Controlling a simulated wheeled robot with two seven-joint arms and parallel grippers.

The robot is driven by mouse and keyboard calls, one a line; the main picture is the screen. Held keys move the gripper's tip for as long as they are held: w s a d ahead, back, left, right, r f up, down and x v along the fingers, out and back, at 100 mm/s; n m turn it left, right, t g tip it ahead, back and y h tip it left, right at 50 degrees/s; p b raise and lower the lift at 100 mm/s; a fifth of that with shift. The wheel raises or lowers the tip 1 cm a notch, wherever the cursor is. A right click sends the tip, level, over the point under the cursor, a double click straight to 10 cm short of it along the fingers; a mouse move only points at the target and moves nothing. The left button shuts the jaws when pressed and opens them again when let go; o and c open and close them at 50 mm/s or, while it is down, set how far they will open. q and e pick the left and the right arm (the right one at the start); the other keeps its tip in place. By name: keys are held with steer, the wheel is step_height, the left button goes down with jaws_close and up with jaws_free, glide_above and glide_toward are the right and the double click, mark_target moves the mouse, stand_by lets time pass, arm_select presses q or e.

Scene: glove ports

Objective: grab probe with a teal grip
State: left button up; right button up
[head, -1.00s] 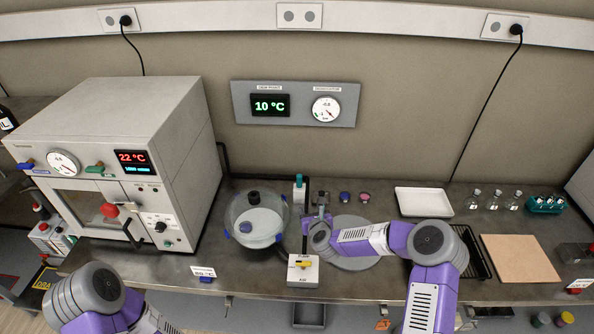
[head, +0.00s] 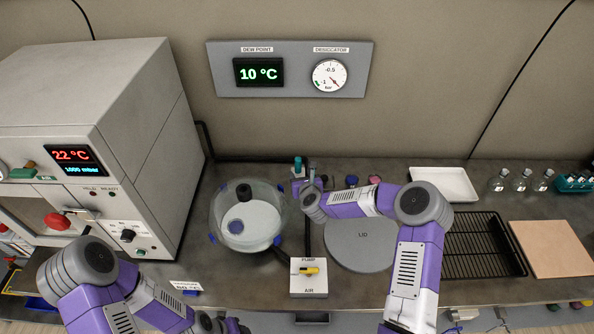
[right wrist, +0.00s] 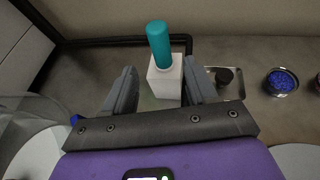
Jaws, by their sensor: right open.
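The probe's teal grip (head: 298,163) stands upright in a white block holder (head: 297,186) at the back of the bench. In the right wrist view the teal grip (right wrist: 160,45) rises from the white holder (right wrist: 166,80), straight ahead. My right gripper (head: 312,172) is beside it, just to the right in the head view. In the right wrist view my open right gripper (right wrist: 160,90) has a finger on each side of the holder, with nothing held. The probe's lower part is hidden in the holder. My left arm is at the lower left; its fingers are not visible.
A glass desiccator (head: 247,218) stands left of my right forearm, and its grey lid (head: 358,252) lies to the right. A pump/air valve box (head: 309,278) is in front. The large oven (head: 110,130) fills the left.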

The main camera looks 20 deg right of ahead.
mark_target(299, 168)
steer(key=shift+w+f, duration=0.1)
steer(key=shift+w, duration=0.5)
steer(key=shift+r+x, duration=0.2)
steer(key=shift+x, duration=2.65)
steer(key=shift+w+d, duration=0.1)
steer(key=shift+d, duration=0.05)
